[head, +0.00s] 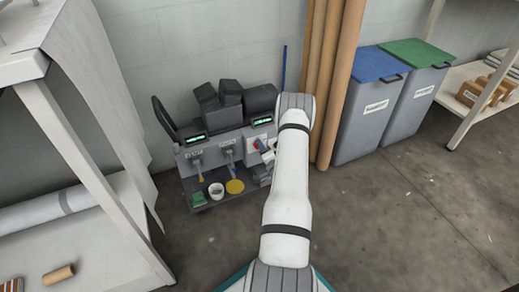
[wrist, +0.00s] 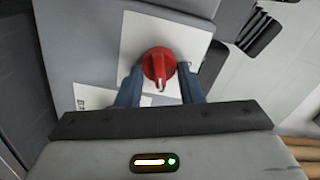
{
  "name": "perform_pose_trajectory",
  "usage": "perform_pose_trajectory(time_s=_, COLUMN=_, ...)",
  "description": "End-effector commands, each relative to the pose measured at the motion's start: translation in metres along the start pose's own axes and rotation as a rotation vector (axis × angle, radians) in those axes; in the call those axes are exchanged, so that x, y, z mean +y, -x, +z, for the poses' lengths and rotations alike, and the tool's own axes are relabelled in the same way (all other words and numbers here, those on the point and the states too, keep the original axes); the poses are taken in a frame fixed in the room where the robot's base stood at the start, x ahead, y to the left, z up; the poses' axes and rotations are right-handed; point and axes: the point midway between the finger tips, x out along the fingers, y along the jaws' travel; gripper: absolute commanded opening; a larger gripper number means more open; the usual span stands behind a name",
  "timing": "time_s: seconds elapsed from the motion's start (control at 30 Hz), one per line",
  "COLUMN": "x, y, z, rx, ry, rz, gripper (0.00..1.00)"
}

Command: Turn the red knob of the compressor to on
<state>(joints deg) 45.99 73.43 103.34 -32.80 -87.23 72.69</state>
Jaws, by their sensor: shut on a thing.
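The red knob (wrist: 158,64) sits on a white plate (wrist: 135,35) on the compressor's grey panel. Its raised grip runs roughly up and down in the wrist view. My gripper (wrist: 161,72) is at the knob, with one blue finger on each side, shut on it. In the head view the compressor (head: 228,150) stands against the wall, and a small red part of the knob (head: 257,144) shows beside the end of my arm. Markings on the plate are too small or covered to read.
Cardboard tubes (head: 330,80) stand close to the right of the compressor. Bins with a blue lid (head: 376,64) and a green lid (head: 416,52) stand further right. A white shelf (head: 80,150) is at left. Open floor (head: 390,220) lies to the right.

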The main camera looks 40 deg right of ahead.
Motion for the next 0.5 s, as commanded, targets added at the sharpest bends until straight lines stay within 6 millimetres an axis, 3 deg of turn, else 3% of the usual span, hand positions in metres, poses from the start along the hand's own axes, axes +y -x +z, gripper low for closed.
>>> perform_pose_trajectory(time_s=0.03, x=-0.0010, y=-0.0006, z=-0.0024, rx=0.005, ry=0.001, rz=-0.003, gripper=0.11)
perform_pose_trajectory(time_s=0.07, x=-0.0010, y=-0.0006, z=-0.0026, rx=0.005, ry=0.001, rz=-0.003, gripper=0.35)
perform_pose_trajectory(time_s=0.1, x=-0.0010, y=-0.0006, z=-0.0028, rx=0.005, ry=0.002, rz=-0.003, gripper=0.39)
perform_pose_trajectory(time_s=0.3, x=-0.0003, y=0.0000, z=-0.0025, rx=0.005, ry=0.001, rz=-0.001, gripper=0.55)
perform_pose_trajectory(time_s=0.5, x=0.0000, y=0.0005, z=-0.0025, rx=0.005, ry=0.001, rz=0.000, gripper=0.55)
